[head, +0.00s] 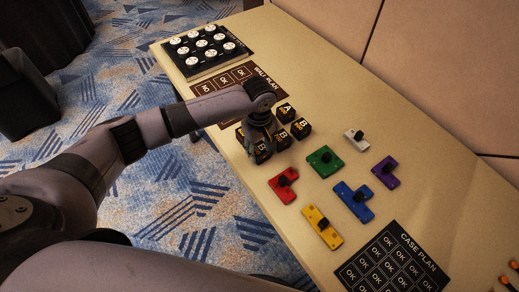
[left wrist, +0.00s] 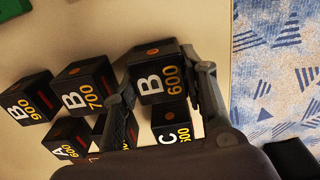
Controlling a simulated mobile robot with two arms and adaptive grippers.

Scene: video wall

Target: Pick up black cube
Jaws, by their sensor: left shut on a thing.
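Several black cubes with white letters and orange numbers stand in a cluster on the beige table (head: 236,164). My left gripper (head: 259,143) reaches down over the near left side of this cluster. In the left wrist view its two fingers (left wrist: 164,78) are shut on the black cube marked B 600 (left wrist: 152,76), one on each side. I cannot tell whether this cube is off the table. Black cubes B 700 (left wrist: 84,84) and B 900 (left wrist: 28,98) stand beside it; A 600 (left wrist: 68,138) and C 500 (left wrist: 172,124) are partly hidden. My right gripper is not in view.
Red (head: 284,186), green (head: 324,161), blue (head: 354,201), yellow (head: 322,228), purple (head: 386,171) and white (head: 355,141) knobbed pieces lie right of the cubes. A WALL PLAN sheet (head: 240,78), a black tray of white round pieces (head: 205,50) and a CASE PLAN sheet (head: 392,262) lie along the table.

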